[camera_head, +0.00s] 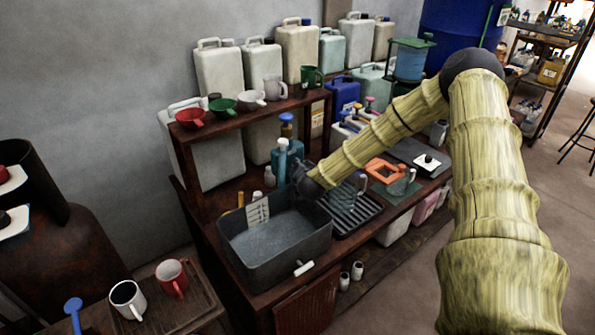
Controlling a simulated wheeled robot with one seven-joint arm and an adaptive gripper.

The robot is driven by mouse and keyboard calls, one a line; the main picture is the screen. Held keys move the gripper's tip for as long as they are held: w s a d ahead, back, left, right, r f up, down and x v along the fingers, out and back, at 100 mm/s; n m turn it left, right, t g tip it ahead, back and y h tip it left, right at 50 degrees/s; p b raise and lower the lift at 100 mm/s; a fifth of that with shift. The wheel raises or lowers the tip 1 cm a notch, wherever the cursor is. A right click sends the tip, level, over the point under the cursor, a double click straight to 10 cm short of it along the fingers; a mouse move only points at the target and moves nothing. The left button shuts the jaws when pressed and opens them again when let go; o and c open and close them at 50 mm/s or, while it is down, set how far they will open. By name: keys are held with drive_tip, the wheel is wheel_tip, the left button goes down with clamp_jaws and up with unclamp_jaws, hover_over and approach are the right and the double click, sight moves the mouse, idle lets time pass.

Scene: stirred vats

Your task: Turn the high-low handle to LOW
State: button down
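I cannot make out HIGH or LOW markings, so I cannot tell for sure which part is the high-low handle. A small white handle (304,268) sticks out at the front of a grey basin (240,262) on the bench. A blue knobbed handle (73,308) stands at the lower left. My yellow-green arm reaches in from the right. Its end, my gripper (299,172), is above the back right of the basin, close to a teal bottle (281,160). The gripper is small and partly hidden by the arm, so its fingers cannot be made out.
A wooden shelf (262,107) behind the basin holds red, green and white scoops and jugs. A black ribbed rack (352,215) is right of the basin. A white mug (127,299) and a red mug (171,277) stand at lower left. Open floor lies at right.

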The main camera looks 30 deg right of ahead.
drive_tip(key=shift+w+d+r+m+g+y+b, duration=0.1)
drive_tip(key=shift+d+m+g+y+b, duration=0.15)
drive_tip(key=shift+m+y+b, duration=0.6)
drive_tip(key=shift+w+d+r+m+g+y+b, duration=0.15)
drive_tip(key=shift+d+m+y+b, duration=0.1)
drive_tip(key=shift+m+y+b, duration=0.55)
drive_tip(key=shift+s+d+r+m+g+y+b, duration=0.1)
drive_tip(key=shift+d+m+g+y+b, duration=0.15)
drive_tip(key=shift+m+y+b, duration=0.55)
drive_tip(key=shift+y, duration=0.35)
drive_tip(key=c, duration=1.4)
unclamp_jaws()
drive_tip(key=shift+d, duration=0.1)
drive_tip(key=shift+o, duration=0.2)
drive_tip(key=shift+f, duration=0.15)
drive_tip(key=shift+a, duration=0.25)
drive_tip(key=v, duration=1.2)
drive_tip(key=shift+d, duration=0.25)
